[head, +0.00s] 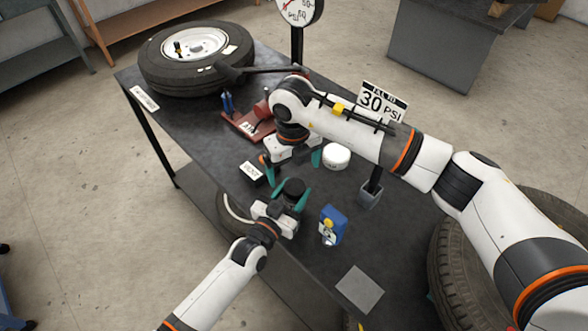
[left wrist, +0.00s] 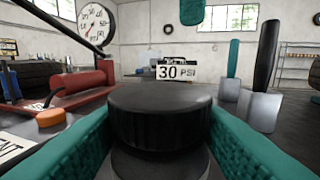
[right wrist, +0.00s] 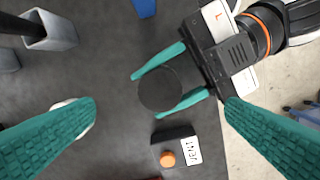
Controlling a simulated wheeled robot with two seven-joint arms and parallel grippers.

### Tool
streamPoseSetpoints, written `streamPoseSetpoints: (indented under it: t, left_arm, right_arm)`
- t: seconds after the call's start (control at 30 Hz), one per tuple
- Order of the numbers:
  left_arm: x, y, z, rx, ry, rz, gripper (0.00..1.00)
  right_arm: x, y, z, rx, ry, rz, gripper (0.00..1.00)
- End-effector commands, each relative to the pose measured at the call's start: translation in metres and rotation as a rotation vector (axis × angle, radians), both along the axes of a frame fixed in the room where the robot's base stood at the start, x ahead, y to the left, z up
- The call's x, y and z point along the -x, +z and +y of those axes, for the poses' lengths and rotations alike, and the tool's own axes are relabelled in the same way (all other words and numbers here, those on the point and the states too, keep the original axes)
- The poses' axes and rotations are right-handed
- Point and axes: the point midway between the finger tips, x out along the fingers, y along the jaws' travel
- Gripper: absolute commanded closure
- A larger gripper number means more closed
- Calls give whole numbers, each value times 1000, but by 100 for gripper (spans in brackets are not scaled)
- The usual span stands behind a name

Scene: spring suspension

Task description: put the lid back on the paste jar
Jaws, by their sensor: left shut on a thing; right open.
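A black round lid (head: 293,187) with a ridged rim is between the teal fingers of my left gripper (head: 289,196), which is shut on it. The lid fills the middle of the left wrist view (left wrist: 160,115) and shows as a dark disc in the right wrist view (right wrist: 160,90). A white jar (head: 336,155) stands upright on the table, to the right of my right gripper and apart from the lid. In the right wrist view the jar is mostly hidden behind a finger. My right gripper (head: 291,162) is open and empty, just behind the lid, pointing down.
A block labelled VENT (head: 250,174) with an orange knob (right wrist: 167,158) lies left of the lid. A blue box (head: 332,226) stands to the right. A 30 PSI sign (head: 381,103) rises behind my right arm. A wheel (head: 194,55) lies far left. The table's front right is mostly clear.

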Motion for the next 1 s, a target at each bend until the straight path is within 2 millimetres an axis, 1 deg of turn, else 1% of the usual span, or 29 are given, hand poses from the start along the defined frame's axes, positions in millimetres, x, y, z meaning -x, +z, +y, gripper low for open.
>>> streamPoseSetpoints:
  t: [0.03,0.2,0.3,0.43,0.6,0.9,0.93,1.0]
  left_arm:
    - [0,1,0,1,0,-2,100]
    - [0,1,0,1,0,-2,100]
    - [0,1,0,1,0,-2,100]
    - [0,1,0,1,0,-2,100]
    - [0,1,0,1,0,-2,100]
    - [0,1,0,1,0,-2,100]
    - [0,1,0,1,0,-2,49]
    - [0,1,0,1,0,-2,37]
  right_arm:
    - [-1,10,0,0,1,-4,6]
    - [0,48,1,-1,1,-5,6]
    - [0,68,1,0,1,-4,6]
    - [0,89,1,-1,1,-3,6]
    - [1,103,1,0,1,-1,6]
    - [1,105,1,0,1,0,6]
    - [1,105,1,0,1,0,6]
    - [1,105,1,0,1,0,6]
